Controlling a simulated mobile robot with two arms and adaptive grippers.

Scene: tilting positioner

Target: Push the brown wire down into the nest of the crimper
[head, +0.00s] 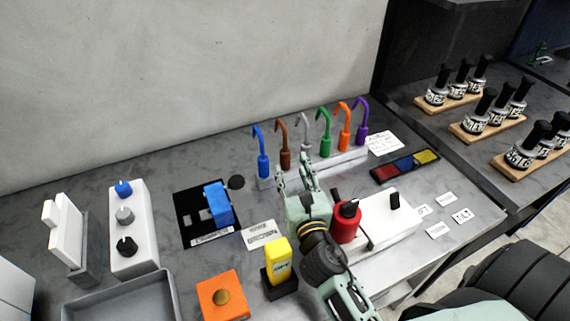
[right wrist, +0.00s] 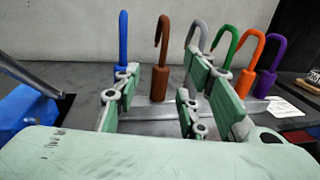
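The brown wire (head: 285,158) stands upright in a white rack (head: 340,160), its hooked end up, in a row of coloured wires. In the right wrist view the brown wire (right wrist: 159,82) shows between my fingers, beyond their tips. My right gripper (head: 296,173) is open and empty, in front of the rack and pointing at it. It also shows in the right wrist view (right wrist: 160,88). A blue block on a black plate (head: 187,222) stands to the left; I cannot tell whether this is the crimper, and no nest is clear. My left gripper is out of view.
Blue (head: 263,165) and grey (head: 306,145) wires flank the brown one closely. A white box with a red cylinder (head: 346,228) is right of my right arm. A yellow block (head: 278,262), an orange block (head: 222,296) and a grey tray (head: 72,312) are nearer the front.

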